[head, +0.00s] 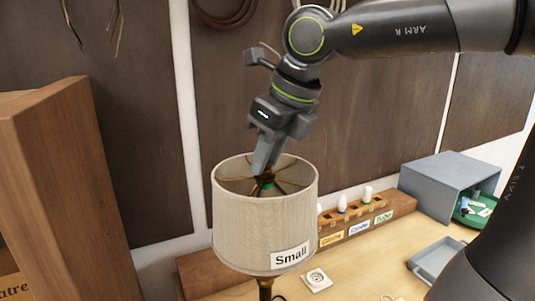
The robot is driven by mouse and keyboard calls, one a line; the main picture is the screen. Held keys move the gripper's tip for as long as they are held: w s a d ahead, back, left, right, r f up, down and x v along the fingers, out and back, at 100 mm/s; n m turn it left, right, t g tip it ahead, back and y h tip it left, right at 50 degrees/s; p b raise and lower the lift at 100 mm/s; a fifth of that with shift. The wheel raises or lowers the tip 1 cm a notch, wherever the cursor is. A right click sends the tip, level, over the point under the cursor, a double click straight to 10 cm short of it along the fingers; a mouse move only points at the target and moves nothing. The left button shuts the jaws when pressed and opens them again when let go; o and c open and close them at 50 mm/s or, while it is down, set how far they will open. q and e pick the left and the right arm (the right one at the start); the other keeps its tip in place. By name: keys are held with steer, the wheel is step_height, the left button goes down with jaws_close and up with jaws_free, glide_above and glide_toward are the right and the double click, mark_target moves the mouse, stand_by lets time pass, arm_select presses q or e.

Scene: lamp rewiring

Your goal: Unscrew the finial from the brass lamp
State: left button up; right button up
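The lamp has a beige fabric shade (240,225) with a label reading "Small", in the middle of the head view. Its brass stem (265,287) shows below the shade. My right gripper (262,170) points down from above, with its fingertips inside the open top of the shade, at its centre. The finial cannot be made out clearly; the fingers cover that spot. Thin spokes and a bit of green show just below the fingertips. The fingers are seen nearly edge-on, so whether they grip anything is unclear. My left gripper is out of view.
A wooden rack (376,214) with labelled bulbs stands behind the lamp to the right. A white socket (317,280) lies on the bench beside the lamp. A grey bin (437,186), a green dish (464,217) and a grey tray (428,268) are at right. A wooden cabinet (60,170) stands at left.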

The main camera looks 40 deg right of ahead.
steer(key=c, duration=0.3)
jaws_close()
steer(key=n+p, duration=0.2)
steer(key=n+g+y+p, duration=0.1)
steer(key=n+p, duration=0.1)
steer(key=p, duration=0.1)
steer(key=n+y+p, duration=0.1)
steer(key=n+p, duration=0.2)
steer(key=shift+d+r+g, duration=0.15)
steer(key=shift+r+g, duration=0.15)
steer(key=shift+r, duration=0.05)
steer(key=shift+f+n+y+p, duration=0.1)
steer(key=shift+n+y+p, duration=0.2)
steer(key=shift+p, duration=0.2)
steer(key=shift+w+f, duration=0.1)
steer(key=shift+f, duration=0.15)
